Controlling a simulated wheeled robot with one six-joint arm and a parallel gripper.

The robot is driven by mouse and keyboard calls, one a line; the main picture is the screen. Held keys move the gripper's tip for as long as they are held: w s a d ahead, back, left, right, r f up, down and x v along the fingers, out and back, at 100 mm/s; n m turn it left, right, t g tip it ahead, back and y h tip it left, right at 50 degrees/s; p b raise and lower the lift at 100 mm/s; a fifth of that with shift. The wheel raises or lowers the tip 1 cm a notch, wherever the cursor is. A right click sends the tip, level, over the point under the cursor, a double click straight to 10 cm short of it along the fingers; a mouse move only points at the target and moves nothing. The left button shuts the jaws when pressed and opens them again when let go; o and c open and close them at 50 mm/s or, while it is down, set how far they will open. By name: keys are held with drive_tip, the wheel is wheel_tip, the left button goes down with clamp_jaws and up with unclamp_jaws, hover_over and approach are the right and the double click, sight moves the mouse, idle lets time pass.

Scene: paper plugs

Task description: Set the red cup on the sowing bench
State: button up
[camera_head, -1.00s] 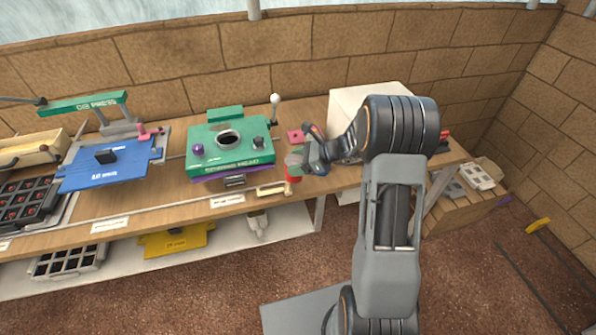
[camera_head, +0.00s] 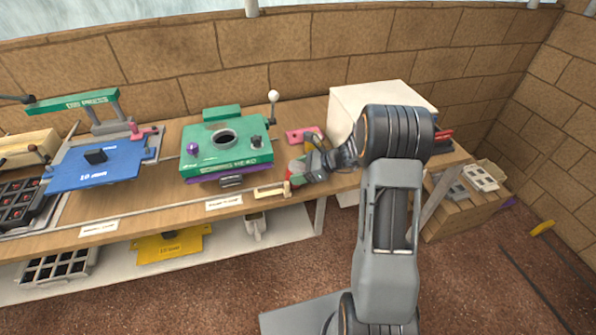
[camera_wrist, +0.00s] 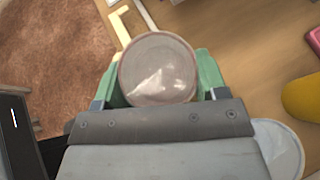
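The red cup (camera_head: 289,175) shows in the head view near the front edge of the wooden bench (camera_head: 165,200), partly covered by my gripper. My gripper (camera_head: 299,172) reaches it from the right with its fingers low. In the wrist view the cup (camera_wrist: 157,72) is seen from above, with a pinkish rim and a pale grey inside. The green finger pads of my gripper (camera_wrist: 160,80) lie close against both sides of it, and it looks gripped. I cannot tell whether the cup's base touches the bench.
A green machine (camera_head: 222,145) stands left of the gripper, and a blue press (camera_head: 95,165) farther left. A pink block (camera_head: 303,135) and a white box (camera_head: 370,100) are behind. A small wooden piece (camera_head: 270,191) lies at the front edge. A yellow object (camera_wrist: 303,97) is right in the wrist view.

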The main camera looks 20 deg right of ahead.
drive_tip(key=o, duration=0.5)
drive_tip(key=shift+c, duration=0.2)
drive_tip(key=shift+r, duration=0.2)
drive_tip(key=v, duration=1.2)
